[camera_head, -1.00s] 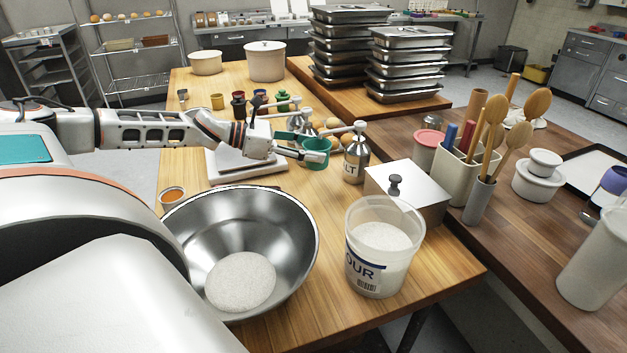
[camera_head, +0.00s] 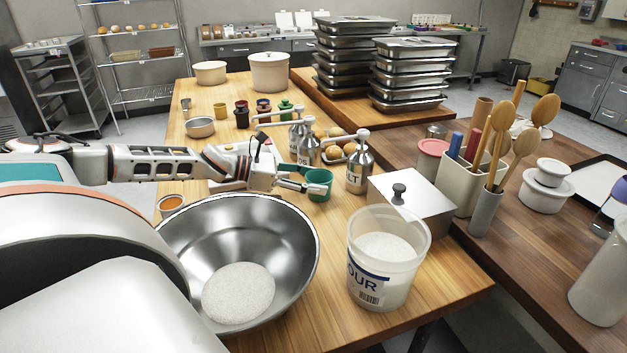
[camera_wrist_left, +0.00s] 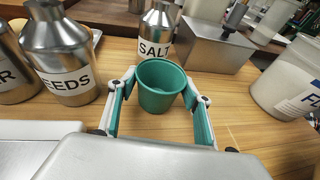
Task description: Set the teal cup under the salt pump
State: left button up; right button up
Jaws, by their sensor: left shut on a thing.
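The teal cup (camera_head: 318,185) is upright between the fingers of my left gripper (camera_head: 312,187), which is shut on it. In the left wrist view the cup (camera_wrist_left: 158,88) shows its open rim, with a finger on either side. The steel salt pump (camera_head: 357,168), lettered SALT in the wrist view (camera_wrist_left: 157,35), stands just to the right of and slightly behind the cup. Its spout points left, above the cup's level; I cannot tell whether it lies over the opening. The cup is low, at or just above the wooden table. My right gripper is not in view.
Other steel pumps (camera_head: 308,148), one lettered SEEDS in the wrist view (camera_wrist_left: 63,60), stand close behind the gripper. A large steel bowl (camera_head: 290,235) lies in front of the arm. A flour tub (camera_head: 410,268) and a steel box (camera_head: 425,205) stand to the right.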

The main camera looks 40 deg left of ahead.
pick_arm(q)
jog(key=o, duration=1.1)
jog(key=shift+f, duration=0.1)
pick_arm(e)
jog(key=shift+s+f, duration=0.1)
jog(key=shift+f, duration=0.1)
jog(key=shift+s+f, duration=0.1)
pick_arm(q)
jog(key=shift+r, duration=0.2)
jog(key=shift+s+a+r+p, duration=0.15)
jog(key=shift+p, duration=0.15)
jog(key=p+v, duration=0.9)
jog(key=shift+s+a+r, duration=0.15)
jog(key=shift+s, duration=0.1)
jog(key=shift+p+v, duration=0.85)
jog(key=shift+s, duration=0.1)
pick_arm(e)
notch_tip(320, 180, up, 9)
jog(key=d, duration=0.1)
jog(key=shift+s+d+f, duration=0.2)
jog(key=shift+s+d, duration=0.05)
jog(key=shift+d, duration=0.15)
